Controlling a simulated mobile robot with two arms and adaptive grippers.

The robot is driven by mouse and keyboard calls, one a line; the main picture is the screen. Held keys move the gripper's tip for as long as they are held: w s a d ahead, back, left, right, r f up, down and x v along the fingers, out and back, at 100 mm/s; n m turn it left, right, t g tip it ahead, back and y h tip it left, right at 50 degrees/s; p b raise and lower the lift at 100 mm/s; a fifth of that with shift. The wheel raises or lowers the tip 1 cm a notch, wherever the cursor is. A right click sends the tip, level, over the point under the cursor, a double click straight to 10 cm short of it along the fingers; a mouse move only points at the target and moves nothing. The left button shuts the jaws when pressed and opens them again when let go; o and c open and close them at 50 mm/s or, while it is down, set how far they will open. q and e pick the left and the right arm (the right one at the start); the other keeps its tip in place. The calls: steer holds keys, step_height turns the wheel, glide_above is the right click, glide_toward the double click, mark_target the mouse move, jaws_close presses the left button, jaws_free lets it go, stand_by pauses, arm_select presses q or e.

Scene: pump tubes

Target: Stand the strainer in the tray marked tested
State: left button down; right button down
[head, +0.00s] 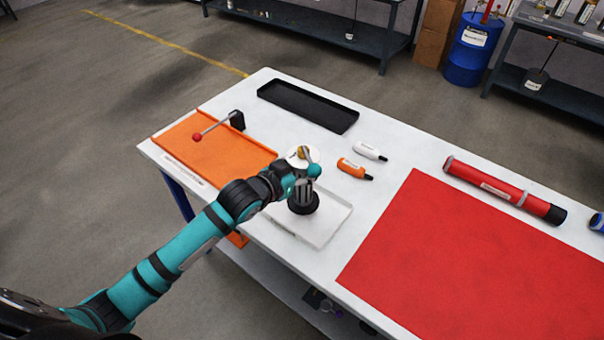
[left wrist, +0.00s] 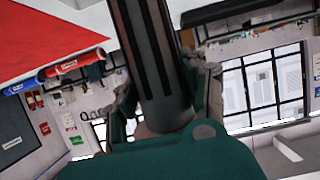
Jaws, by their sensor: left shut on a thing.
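The strainer (head: 303,190) is a dark grey slotted cylinder with a wide black foot. It looks upright in the head view, over the white tray (head: 323,226); I cannot tell whether its foot touches the tray floor. My left gripper (head: 289,184) is shut on the strainer from the left side. In the left wrist view the strainer (left wrist: 150,50) runs between the two fingers (left wrist: 165,108). The white tray has a label strip on its front edge, too small to read. My right gripper is in neither view.
An orange tray (head: 205,150) lies left, with a red-knobbed lever (head: 215,127) over it. A white round part with a brass centre (head: 299,156) is close behind my gripper. Orange (head: 353,168) and white (head: 368,151) bottles, a black tray (head: 307,105) and a red mat (head: 450,260) are nearby.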

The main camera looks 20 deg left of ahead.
arm_select(q)
steer(key=shift+w+a, duration=0.2)
steer(key=shift+w, duration=0.05)
steer(key=shift+f+p, duration=0.35)
steer(key=shift+f, duration=1.35)
steer(key=shift+f, duration=0.15)
steer(key=c, duration=0.7)
jaws_free()
steer(key=shift+f, duration=0.1)
steer(key=b+v, duration=0.1)
steer(key=v, duration=1.1)
steer(key=shift+s, duration=0.1)
